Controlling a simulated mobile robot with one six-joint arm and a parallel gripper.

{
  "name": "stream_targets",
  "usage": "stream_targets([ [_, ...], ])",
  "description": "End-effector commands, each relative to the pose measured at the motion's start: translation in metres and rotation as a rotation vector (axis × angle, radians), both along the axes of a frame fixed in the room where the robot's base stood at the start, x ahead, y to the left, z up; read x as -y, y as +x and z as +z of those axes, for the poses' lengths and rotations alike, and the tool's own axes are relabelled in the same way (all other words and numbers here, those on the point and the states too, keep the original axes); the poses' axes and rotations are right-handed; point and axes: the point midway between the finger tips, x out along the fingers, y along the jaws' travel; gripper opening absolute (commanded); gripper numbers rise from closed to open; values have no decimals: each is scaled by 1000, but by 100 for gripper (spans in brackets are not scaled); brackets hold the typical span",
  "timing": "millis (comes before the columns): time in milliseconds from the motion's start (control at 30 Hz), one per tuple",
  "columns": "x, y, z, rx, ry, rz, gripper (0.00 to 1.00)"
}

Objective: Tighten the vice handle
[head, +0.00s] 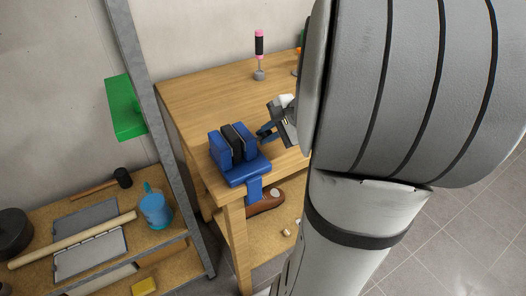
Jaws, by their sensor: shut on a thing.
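A blue vice (245,172) is mounted at the front left corner of the wooden workbench (205,95). A dark block stands between its two blue jaws. My gripper (268,133) is at the right side of the vice, coming in from the right, close to the bench top. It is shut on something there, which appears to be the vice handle. The handle itself is mostly hidden by my gripper and too small to make out. My large grey arm covers the right part of the view.
A pink and black screwdriver (259,45) stands upright at the back of the bench. A grey post and green block (124,108) are left of the bench.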

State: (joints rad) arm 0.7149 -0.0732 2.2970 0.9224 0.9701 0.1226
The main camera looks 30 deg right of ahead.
Motion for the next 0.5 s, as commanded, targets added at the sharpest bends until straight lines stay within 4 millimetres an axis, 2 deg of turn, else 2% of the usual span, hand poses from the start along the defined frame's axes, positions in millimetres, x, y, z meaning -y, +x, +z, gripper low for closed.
stream_targets([
  [33,3,-1,-12,40,-8,-7,0],
  [500,3,-4,-15,374,3,-5,0],
])
